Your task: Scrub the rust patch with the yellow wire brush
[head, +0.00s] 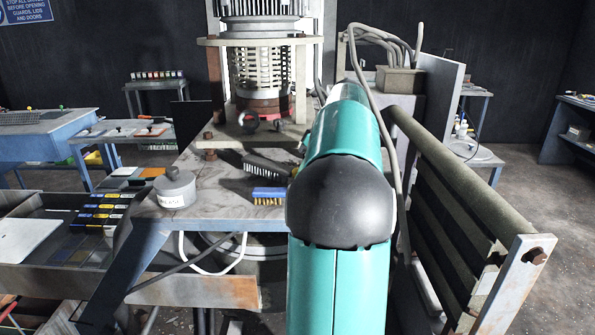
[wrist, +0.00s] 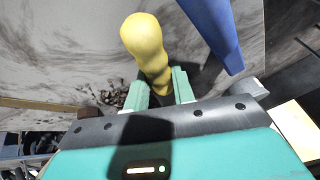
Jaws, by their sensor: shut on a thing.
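My gripper (wrist: 158,88) shows in the wrist view, its two green fingers shut on the yellow handle (wrist: 143,45) of the wire brush. The handle points up and away from the fingers. The brush's bristles are hidden from view. A dark brown, speckled patch (wrist: 112,97) shows just left of the fingers on a grey, streaked surface; it may be the rust patch, but I cannot tell for sure. Whether the brush touches it is hidden.
In the head view, a blue-backed brush with yellow bristles (head: 268,197), a dark brush (head: 265,166) and a grey lidded pot (head: 175,188) lie on the metal bench (head: 225,212). A slatted guard (head: 450,200) stands at right. A blue bar (wrist: 215,32) is close beside the handle.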

